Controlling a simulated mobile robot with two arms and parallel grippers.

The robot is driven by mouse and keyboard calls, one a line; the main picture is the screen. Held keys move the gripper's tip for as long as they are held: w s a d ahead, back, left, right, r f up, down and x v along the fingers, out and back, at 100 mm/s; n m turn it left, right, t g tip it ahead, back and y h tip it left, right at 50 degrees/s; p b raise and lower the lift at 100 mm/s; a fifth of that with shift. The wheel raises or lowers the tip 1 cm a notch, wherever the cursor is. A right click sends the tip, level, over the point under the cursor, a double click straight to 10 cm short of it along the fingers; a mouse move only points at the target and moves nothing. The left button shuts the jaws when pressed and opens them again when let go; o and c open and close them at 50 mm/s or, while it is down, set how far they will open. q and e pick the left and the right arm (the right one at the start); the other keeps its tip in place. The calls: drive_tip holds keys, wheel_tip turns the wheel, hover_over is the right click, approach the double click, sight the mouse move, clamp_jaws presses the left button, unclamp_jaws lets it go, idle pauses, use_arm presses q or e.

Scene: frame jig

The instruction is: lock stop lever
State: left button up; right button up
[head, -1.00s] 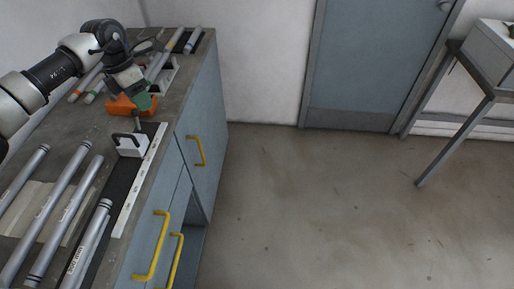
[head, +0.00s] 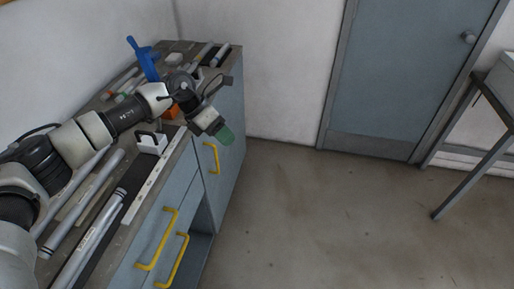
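A white block with a black lever-like handle (head: 152,143) sits on the bench beside the pale straight rail (head: 160,172); I take it for the stop, but cannot tell whether its lever is locked. My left gripper (head: 225,136) has green tips and hangs to the right of the stop, past the bench's front edge, apart from it. Its fingers blend together, so its opening is unclear. An orange block (head: 170,113) shows partly behind my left arm. My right gripper is not in view.
Several grey tubes (head: 97,232) lie on the near bench, and more lie at the back. A blue upright object (head: 143,58) stands at the back. Yellow drawer handles (head: 157,240) stick out from the bench front.

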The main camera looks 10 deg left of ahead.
use_arm(q)
drive_tip(key=s+d+h, duration=0.3)
drive_tip(key=d, duration=0.5)
drive_tip(key=shift+d+n+t+h, duration=0.25)
drive_tip(key=shift+n+t+h, duration=0.05)
drive_tip(key=shift+n, duration=0.1)
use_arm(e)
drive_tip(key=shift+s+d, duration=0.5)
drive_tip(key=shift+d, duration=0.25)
use_arm(q)
drive_tip(key=shift+c, duration=0.2)
